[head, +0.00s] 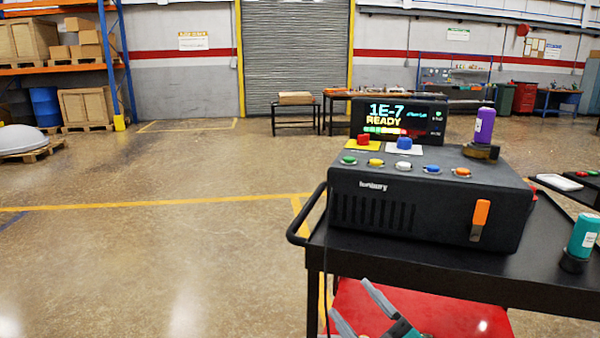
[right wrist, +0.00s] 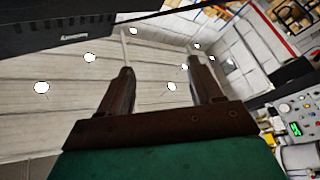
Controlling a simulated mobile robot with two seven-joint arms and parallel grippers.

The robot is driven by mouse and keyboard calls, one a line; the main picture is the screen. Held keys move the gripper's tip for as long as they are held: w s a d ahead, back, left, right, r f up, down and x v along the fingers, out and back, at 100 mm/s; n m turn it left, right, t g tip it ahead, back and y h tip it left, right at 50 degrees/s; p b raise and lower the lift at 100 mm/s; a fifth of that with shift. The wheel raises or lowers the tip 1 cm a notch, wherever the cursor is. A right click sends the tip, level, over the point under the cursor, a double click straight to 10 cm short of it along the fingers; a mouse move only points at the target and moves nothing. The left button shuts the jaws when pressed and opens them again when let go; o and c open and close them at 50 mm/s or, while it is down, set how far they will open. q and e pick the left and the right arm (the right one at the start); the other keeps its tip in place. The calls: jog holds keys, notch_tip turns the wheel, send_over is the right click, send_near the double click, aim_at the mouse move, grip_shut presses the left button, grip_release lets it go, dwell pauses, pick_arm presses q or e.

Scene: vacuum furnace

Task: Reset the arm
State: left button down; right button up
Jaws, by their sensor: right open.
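My right gripper (head: 372,308) shows at the bottom of the head view, low in front of the black cart. Its two grey fingers are spread apart with nothing between them. In the right wrist view the two fingers (right wrist: 158,85) are also apart and empty, with the ceiling and its round lamps behind them. Most of my right arm is out of the head view. My left gripper is not in view.
A black control box (head: 415,205) with coloured buttons, an orange switch (head: 480,218) and a display reading READY (head: 398,120) stands on the black cart (head: 400,258). A purple cylinder (head: 484,126) stands on the box. A teal cylinder (head: 582,238) stands at right. The floor at left is clear.

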jog(key=s+d+f+m+g+h, duration=0.3)
jog(key=s+f, duration=0.5)
jog(key=f, duration=0.4)
jog(key=s+d+f+m+g+h, duration=0.4)
jog(key=s+f+m+h, duration=0.3)
jog(key=f, duration=0.5)
jog(key=shift+s+d+m, duration=0.65)
jog(key=shift+s+m, duration=0.35)
jog(key=shift+s, duration=0.15)
